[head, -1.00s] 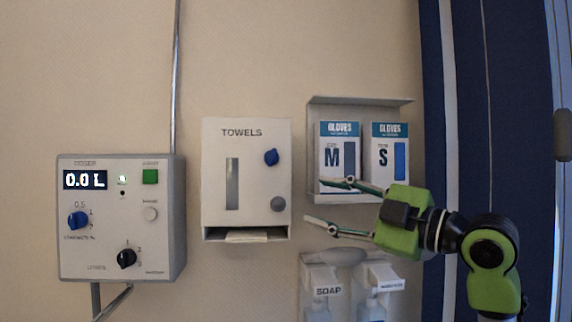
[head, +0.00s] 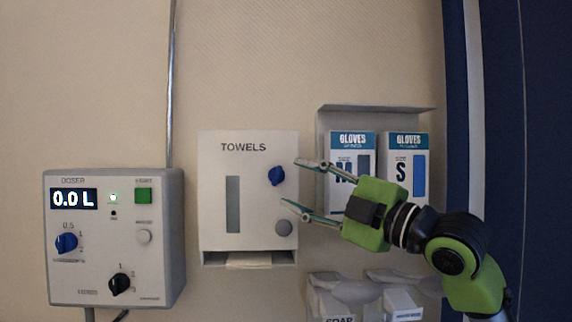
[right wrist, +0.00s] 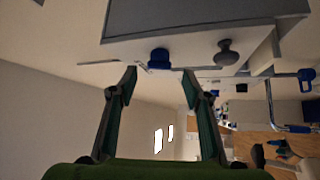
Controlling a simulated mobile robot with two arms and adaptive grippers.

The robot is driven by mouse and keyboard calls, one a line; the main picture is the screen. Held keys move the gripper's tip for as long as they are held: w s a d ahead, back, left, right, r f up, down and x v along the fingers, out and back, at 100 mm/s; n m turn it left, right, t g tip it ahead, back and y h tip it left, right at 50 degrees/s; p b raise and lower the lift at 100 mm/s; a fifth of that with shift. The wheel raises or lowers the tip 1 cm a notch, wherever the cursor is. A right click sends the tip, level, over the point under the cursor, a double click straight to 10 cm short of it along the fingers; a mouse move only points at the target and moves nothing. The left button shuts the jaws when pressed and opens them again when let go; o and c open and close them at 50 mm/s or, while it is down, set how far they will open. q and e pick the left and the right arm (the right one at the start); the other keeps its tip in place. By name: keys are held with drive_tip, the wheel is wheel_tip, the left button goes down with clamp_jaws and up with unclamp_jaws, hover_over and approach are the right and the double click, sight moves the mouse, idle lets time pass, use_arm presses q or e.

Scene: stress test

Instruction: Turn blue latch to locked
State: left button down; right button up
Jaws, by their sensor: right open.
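The blue latch (head: 276,176) is a small knob on the front of the white towel dispenser (head: 215,158), at its upper right. It also shows in the right wrist view (right wrist: 158,58), just beyond and between the fingertips. My right gripper (head: 294,182) comes in from the right and is open and empty. In the head view its fingertips are just right of the latch, one above and one below its height. In the right wrist view the gripper (right wrist: 158,76) appears apart from the latch, though the exact gap is hard to tell. My left gripper is not in view.
A doser panel (head: 150,270) with knobs hangs at left. A shelf of glove boxes (head: 352,140) is right of the dispenser, partly behind my gripper. Soap dispensers (head: 345,295) are below. Bare wall lies above.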

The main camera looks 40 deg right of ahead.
sight(279, 177)
drive_tip(key=p+x, duration=0.1)
drive_tip(key=x, duration=0.2)
drive_tip(key=shift+w+a+r, duration=0.1)
drive_tip(key=shift+w+r, duration=0.1)
drive_tip(key=shift+r, duration=0.05)
drive_tip(key=shift+w+p, duration=0.35)
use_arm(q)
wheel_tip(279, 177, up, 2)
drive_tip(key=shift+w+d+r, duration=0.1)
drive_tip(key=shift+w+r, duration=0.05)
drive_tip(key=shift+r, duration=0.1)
use_arm(e)
drive_tip(key=shift+f, duration=0.1)
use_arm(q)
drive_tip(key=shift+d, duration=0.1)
use_arm(e)
drive_tip(key=shift+c, duration=0.7)
drive_tip(key=c, duration=0.9)
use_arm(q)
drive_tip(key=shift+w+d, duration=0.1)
use_arm(e)
drive_tip(key=shift+c, duration=0.2)
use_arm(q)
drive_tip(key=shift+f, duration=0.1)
